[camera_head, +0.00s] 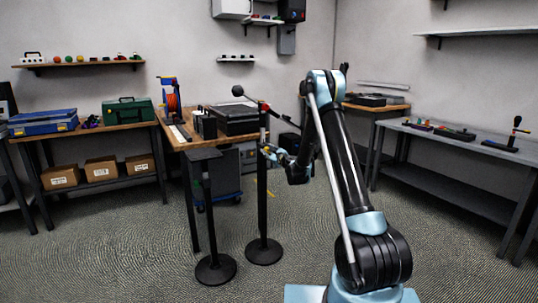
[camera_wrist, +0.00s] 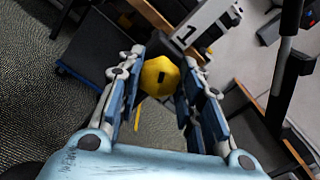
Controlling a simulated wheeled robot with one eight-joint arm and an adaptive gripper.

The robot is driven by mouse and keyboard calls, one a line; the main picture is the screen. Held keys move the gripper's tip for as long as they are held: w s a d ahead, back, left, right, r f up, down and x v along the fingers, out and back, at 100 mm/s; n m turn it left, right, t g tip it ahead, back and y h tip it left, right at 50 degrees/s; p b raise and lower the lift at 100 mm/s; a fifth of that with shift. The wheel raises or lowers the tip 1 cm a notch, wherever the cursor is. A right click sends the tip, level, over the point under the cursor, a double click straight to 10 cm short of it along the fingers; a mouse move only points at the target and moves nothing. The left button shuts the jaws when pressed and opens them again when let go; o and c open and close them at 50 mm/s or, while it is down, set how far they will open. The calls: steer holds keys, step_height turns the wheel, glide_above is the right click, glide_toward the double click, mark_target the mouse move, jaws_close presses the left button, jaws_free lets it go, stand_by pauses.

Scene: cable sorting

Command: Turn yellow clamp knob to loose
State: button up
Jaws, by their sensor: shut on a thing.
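The yellow clamp knob (camera_wrist: 160,78) is in the upper middle of the wrist view, faceted, with a dark slot-like mark on its face. My gripper (camera_wrist: 164,70) has one blue-padded finger on each side of the knob and is shut on it. In the head view my gripper (camera_head: 274,152) is beside a black upright post (camera_head: 263,190) on a round base. The knob cannot be made out in the head view.
A light panel marked "1" (camera_wrist: 206,22) is just beyond the knob. A second black stand (camera_head: 215,268) is left of the post. A wooden bench (camera_head: 190,141) with cases is behind. A grey table (camera_head: 455,150) is at right. Open carpet lies in front.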

steer(key=n, duration=0.7)
steer(key=shift+f, duration=0.1)
steer(key=n, duration=0.3)
steer(key=shift+n, duration=0.4)
steer(key=shift+s+f+n, duration=0.1)
steer(key=shift+s+n, duration=0.05)
steer(key=shift+n, duration=1.35)
steer(key=shift+a, duration=0.1)
steer(key=o, duration=1.1)
steer(key=shift+c, duration=0.2)
steer(key=v, duration=1.2)
